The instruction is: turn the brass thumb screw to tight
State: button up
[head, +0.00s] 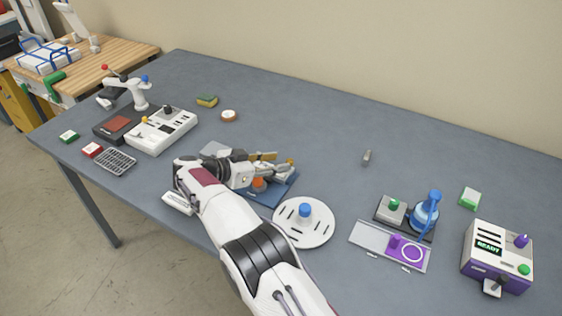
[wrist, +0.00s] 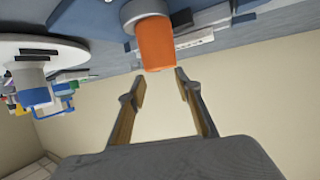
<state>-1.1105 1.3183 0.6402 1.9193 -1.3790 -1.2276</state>
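My gripper (head: 280,165) reaches over a blue base plate (head: 280,192) near the middle of the table. In the wrist view my gripper (wrist: 159,74) is open, with nothing between its two tan-padded fingers. An orange cylindrical knob on a pale collar (wrist: 155,42) lies just beyond the fingertips, apart from them. An orange knob (head: 259,184) also shows beside my gripper in the head view. I cannot clearly make out a brass thumb screw; the tan finger pads and my arm cover part of the blue plate, and its setting cannot be read.
A round white plate with a blue knob (head: 304,211) stands close at right of the blue plate. Farther right are a purple-grey tray (head: 371,239) and a box reading READY (head: 479,265). A white panel device (head: 175,124) stands at left. The back middle is mostly clear.

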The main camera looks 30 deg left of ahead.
jog(key=v, duration=0.8)
jog(key=shift+s+r, duration=0.1)
jog(key=shift+r, duration=0.05)
jog(key=w+d+r, duration=0.3)
jog(key=d+r, duration=0.1)
jog(key=r, duration=0.1)
jog(key=shift+w+d+n+t+y, duration=0.85)
jog(key=shift+n+y, duration=0.25)
jog(key=shift+n, duration=0.2)
jog(key=n+y, duration=0.2)
send_near(290, 161)
jog(key=shift+w+d+r+g, duration=0.2)
jog(key=shift+d+r+g, duration=0.05)
jog(key=shift+d+r, duration=0.4)
jog(key=shift+s+a+f+y, duration=0.1)
jog(key=shift+a+f+y, duration=0.2)
jog(key=shift+a+y, duration=0.2)
jog(key=shift+d, duration=0.1)
jog(key=shift+x, duration=3.85)
